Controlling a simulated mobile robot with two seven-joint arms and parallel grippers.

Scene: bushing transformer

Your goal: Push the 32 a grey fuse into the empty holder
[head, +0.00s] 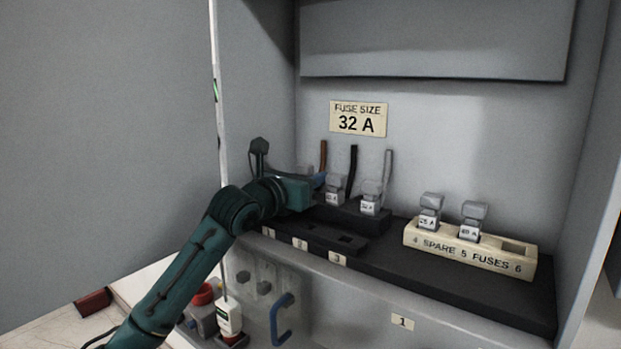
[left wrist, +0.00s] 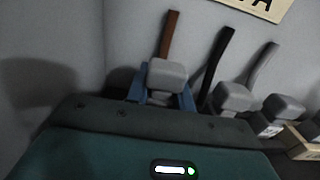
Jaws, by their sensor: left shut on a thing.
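My left gripper (head: 318,180) is at the left end of the fuse holder row, and its blue fingers also show in the left wrist view (left wrist: 163,98). It is shut on a grey fuse (left wrist: 167,74), whose top sits between the fingers in front of the brown cable (left wrist: 169,35). A bit of this fuse (head: 305,170) shows behind the gripper in the head view. Its label and lower end are hidden, as is the leftmost holder, so I cannot tell how deep it sits. Two other grey fuses (head: 335,190) (head: 371,197) stand in the black holder block (head: 350,215). My right gripper is not in view.
A cream spare fuse rack (head: 470,258) on the black shelf (head: 385,268) holds two fuses at the right, with one slot empty. A "FUSE SIZE 32 A" sign (head: 358,119) is on the back wall. A cabinet side wall (head: 255,95) stands close left of my gripper.

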